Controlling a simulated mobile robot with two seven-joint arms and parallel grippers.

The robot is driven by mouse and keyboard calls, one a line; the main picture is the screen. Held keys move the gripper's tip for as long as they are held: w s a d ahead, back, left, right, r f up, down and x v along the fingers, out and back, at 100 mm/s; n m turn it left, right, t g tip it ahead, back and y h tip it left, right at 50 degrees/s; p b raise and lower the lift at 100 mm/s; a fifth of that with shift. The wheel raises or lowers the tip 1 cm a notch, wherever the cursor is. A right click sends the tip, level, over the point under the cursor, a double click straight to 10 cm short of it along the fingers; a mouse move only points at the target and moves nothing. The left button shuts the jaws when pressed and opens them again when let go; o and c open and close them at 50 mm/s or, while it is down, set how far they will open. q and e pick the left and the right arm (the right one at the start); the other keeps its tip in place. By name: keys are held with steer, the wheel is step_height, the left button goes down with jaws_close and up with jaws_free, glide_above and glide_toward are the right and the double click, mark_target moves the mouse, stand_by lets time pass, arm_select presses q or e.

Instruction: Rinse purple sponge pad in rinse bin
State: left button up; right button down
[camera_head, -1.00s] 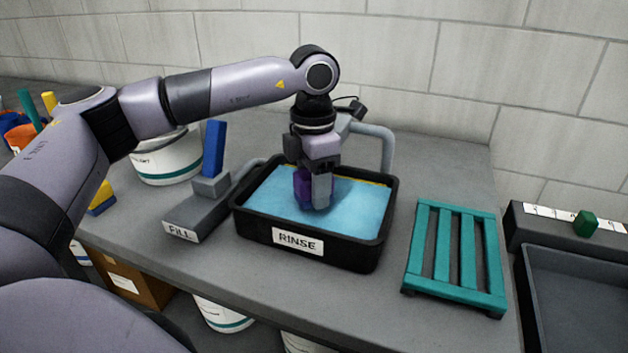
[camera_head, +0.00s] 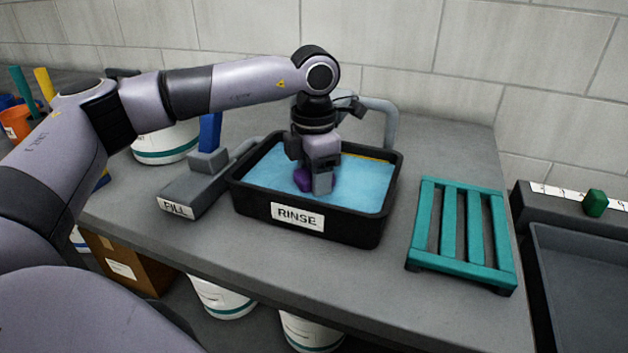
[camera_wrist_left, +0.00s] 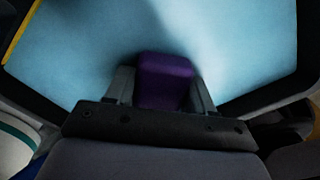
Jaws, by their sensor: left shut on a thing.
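The black rinse bin (camera_head: 352,229), labelled RINSE, stands on the grey bench and holds light blue water (camera_head: 262,176). My left gripper (camera_head: 312,185) points down into the bin, with its fingertips at or in the water. It is shut on the purple sponge pad (camera_head: 302,179), which shows low beside the finger in the head view. In the left wrist view the purple pad (camera_wrist_left: 164,80) sits between the two fingers, with blue water around it. The pad's lower part is hidden or under the water. My right gripper is in neither view.
A teal slatted rack (camera_head: 423,221) stands right of the bin. A grey FILL unit (camera_head: 184,197) with a blue lever (camera_head: 210,132) is at left. A grey pipe (camera_head: 390,122) arches behind the bin. A dark tray (camera_head: 585,265) lies at far right.

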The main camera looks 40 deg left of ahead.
arm_select(q)
steer(key=shift+f+b, duration=0.35)
steer(key=shift+f, duration=0.2)
stand_by(1.0)
steer(key=shift+r+p, duration=2.6)
steer(key=shift+r, duration=0.95)
